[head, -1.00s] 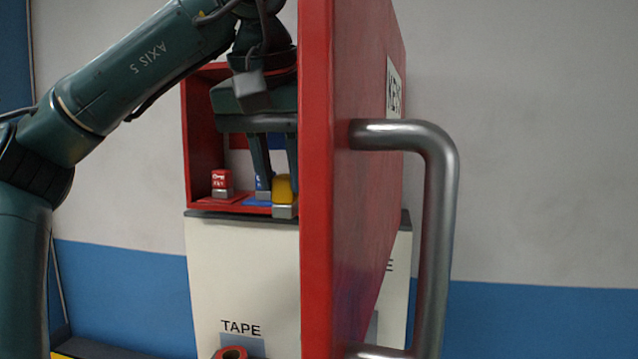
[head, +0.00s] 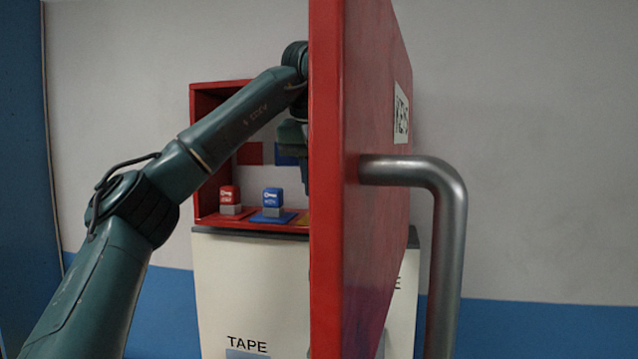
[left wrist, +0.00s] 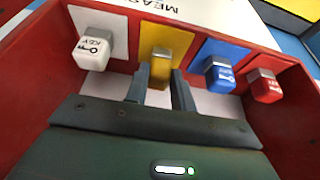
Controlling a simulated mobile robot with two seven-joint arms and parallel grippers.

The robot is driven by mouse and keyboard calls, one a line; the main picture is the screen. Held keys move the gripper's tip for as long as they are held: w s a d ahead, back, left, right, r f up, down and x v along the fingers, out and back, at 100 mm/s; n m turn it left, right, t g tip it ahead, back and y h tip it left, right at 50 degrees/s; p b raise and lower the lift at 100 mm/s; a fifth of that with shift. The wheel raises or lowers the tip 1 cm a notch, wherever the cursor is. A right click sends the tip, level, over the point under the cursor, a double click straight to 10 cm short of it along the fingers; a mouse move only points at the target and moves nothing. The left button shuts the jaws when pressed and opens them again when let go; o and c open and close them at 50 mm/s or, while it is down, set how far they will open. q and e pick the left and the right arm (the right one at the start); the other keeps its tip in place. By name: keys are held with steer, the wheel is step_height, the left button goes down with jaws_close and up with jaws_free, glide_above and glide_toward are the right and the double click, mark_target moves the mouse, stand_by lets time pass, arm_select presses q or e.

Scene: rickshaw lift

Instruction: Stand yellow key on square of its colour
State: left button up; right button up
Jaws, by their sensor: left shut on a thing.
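The yellow key (left wrist: 160,72), a yellow block with a grey foot, is between the fingers of my left gripper (left wrist: 161,88) in the left wrist view. The gripper is shut on it. The key is at the yellow square (left wrist: 160,36), foot toward it; I cannot tell whether it touches. In the head view the door hides the key and most of the gripper, and only a sliver of the yellow square (head: 304,219) shows. My right gripper is not in view.
The open red door (head: 350,200) with its metal handle (head: 447,230) stands close right of my left arm. The blue key (head: 272,200) and red key (head: 230,199) stand on their squares in the red cabinet. The white key (left wrist: 92,52) stands on its square on yellow's other side.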

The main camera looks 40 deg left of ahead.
arm_select(q)
steer(key=shift+s+f, duration=0.15)
steer(key=shift+f, duration=0.05)
steer(key=shift+f, duration=0.2)
steer(key=o, duration=1)
steer(key=shift+r, duration=0.5)
steer(key=s+d+r, duration=0.1)
steer(key=s+d, duration=0.1)
steer(key=s, duration=0.2)
steer(key=s+d+r, duration=0.1)
steer(key=s+d, duration=0.1)
steer(key=s, duration=0.2)
steer(key=s+d+r+b, duration=0.1)
steer(key=s+d+r, duration=0.1)
steer(key=s, duration=0.2)
steer(key=shift+s+d, duration=0.1)
steer(key=shift+d, duration=0.3)
